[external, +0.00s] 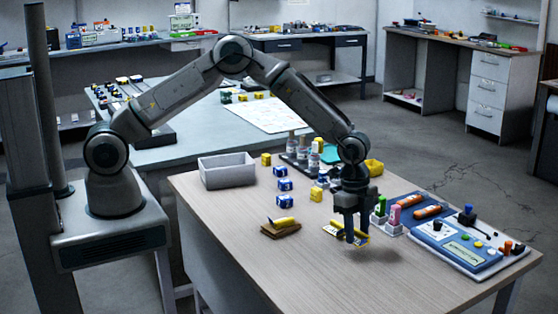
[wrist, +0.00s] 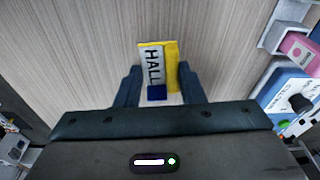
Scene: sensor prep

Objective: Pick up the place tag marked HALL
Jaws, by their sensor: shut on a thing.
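The HALL place tag (wrist: 151,64) is a white plate with black lettering, with a yellow strip along its right side and a dark blue patch at its lower end. In the wrist view it sits between the two fingers of my gripper (wrist: 163,88), which is shut on it. In the external view my gripper (external: 351,238) points down near the front right part of the wooden table (external: 230,235), and the yellow-edged tag (external: 362,240) shows at its fingertips. I cannot tell whether the tag touches the tabletop.
Blue-and-orange panels (external: 450,250) lie right of my gripper, with green and pink pieces (external: 394,214) in holders close by. A grey bin (external: 227,171) stands farther back. The table's front is clear.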

